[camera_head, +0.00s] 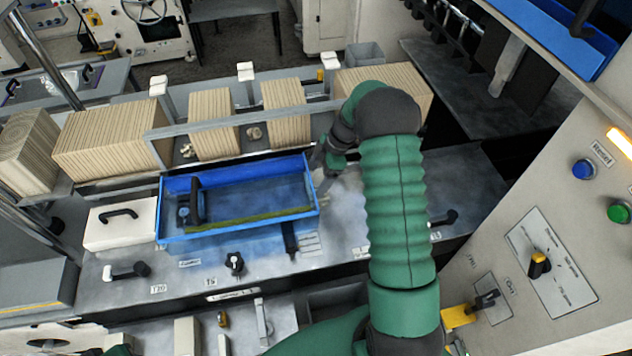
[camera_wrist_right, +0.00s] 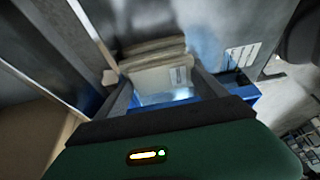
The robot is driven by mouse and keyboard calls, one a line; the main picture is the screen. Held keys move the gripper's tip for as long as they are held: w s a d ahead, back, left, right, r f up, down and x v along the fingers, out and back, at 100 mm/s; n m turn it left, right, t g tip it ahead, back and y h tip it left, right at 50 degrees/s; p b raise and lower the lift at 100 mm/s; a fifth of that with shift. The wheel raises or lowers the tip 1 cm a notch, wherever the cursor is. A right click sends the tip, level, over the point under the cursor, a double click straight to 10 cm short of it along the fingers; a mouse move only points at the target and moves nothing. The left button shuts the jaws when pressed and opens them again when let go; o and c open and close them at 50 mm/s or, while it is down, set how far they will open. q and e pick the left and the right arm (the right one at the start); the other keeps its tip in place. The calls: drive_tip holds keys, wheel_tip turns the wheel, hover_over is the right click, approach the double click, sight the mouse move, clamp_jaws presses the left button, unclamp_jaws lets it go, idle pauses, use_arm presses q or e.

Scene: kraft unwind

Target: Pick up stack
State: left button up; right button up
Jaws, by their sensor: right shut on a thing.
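Several stacks of beige kraft sheets stand in a row behind a grey rail, among them a wide one (camera_head: 110,140), two narrower ones (camera_head: 215,120) (camera_head: 287,112) and one partly behind my right arm (camera_head: 400,85). My right gripper (camera_head: 326,160) is low at the right end of the blue tray (camera_head: 240,230), its tips small and partly hidden. In the right wrist view my right gripper (camera_wrist_right: 158,76) is shut on a pale, layered stack (camera_wrist_right: 152,74) between its fingers; a small printed mark shows on it. My left gripper is not in view.
The blue tray holds a dark-handled tool (camera_head: 195,200) and lies on the grey machine top. A white block with a black handle (camera_head: 115,225) is left of it. A control panel (camera_head: 550,260) stands close on the right. Small beige scraps (camera_head: 253,133) lie between stacks.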

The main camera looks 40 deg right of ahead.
drive_tip(key=d+b, duration=0.1)
drive_tip(key=s+d+b, duration=0.1)
drive_tip(key=b, duration=0.1)
drive_tip(key=s+d+b, duration=0.1)
drive_tip(key=shift+d+r, duration=0.25)
wheel_tip(320, 180, up, 14)
drive_tip(key=b, duration=0.3)
drive_tip(key=s+d+f+m+h, duration=0.1)
drive_tip(key=d+f+m+h, duration=0.1)
drive_tip(key=f+m, duration=0.2)
drive_tip(key=s+d+f+m+t+h+b, duration=0.1)
drive_tip(key=d+f+m+h, duration=0.1)
drive_tip(key=f+m, duration=0.3)
drive_tip(key=s+d+f+m+h, duration=0.1)
drive_tip(key=f+m, duration=0.3)
drive_tip(key=m, duration=0.5)
drive_tip(key=shift+s+d+f+t+h, duration=0.2)
drive_tip(key=shift+d+t+h, duration=0.1)
drive_tip(key=shift+d+h, duration=0.25)
drive_tip(key=shift+w+f+b, duration=0.1)
drive_tip(key=shift+f+b, duration=0.45)
drive_tip(key=shift+b, duration=0.3)
drive_tip(key=shift+a, duration=0.1)
